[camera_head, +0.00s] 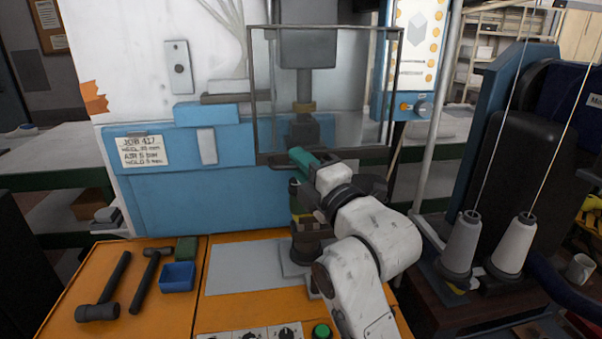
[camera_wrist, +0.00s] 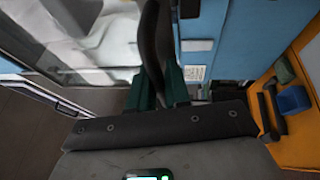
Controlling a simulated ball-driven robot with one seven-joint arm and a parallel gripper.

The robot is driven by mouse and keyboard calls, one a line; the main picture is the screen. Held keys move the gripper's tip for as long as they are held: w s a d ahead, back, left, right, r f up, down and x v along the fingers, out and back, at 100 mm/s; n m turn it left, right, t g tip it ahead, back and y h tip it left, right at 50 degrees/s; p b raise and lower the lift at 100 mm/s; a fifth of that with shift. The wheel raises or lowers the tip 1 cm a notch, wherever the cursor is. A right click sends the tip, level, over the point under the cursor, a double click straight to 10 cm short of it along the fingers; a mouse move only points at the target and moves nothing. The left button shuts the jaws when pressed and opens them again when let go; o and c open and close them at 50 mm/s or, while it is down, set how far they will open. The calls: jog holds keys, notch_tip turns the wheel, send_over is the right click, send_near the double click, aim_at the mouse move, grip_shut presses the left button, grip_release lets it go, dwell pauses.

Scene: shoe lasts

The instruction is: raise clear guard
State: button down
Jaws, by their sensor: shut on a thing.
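The clear guard (camera_head: 350,110) is a see-through pane in a dark frame on the front of the blue and white press, upright before the press ram (camera_head: 304,75). My gripper (camera_head: 300,158) is at the lower edge of the guard, left of its middle. In the wrist view, my gripper's green fingers (camera_wrist: 160,90) are closed around a dark curved bar (camera_wrist: 151,40), which looks like the guard's handle.
An orange bench holds a mallet (camera_head: 104,290), a hammer (camera_head: 148,280) and a blue tray (camera_head: 178,277) at left. A control panel with a green button (camera_head: 321,332) is at the front. Two thread cones (camera_head: 462,245) stand at right. A sign (camera_head: 142,150) hangs on the press.

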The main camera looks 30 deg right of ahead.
jog(key=shift+s+r, duration=0.15)
jog(key=shift+r, duration=0.3)
jog(key=c, duration=1.3)
grip_release()
jog(key=shift+s, duration=0.15)
jog(key=shift+o, duration=0.7)
jog(key=shift+f, duration=0.1)
jog(key=a+b+v, duration=0.1)
jog(key=b+v, duration=0.1)
jog(key=v, duration=0.8)
jog(key=shift+s+d+b, duration=0.3)
jog(key=shift+d, duration=0.15)
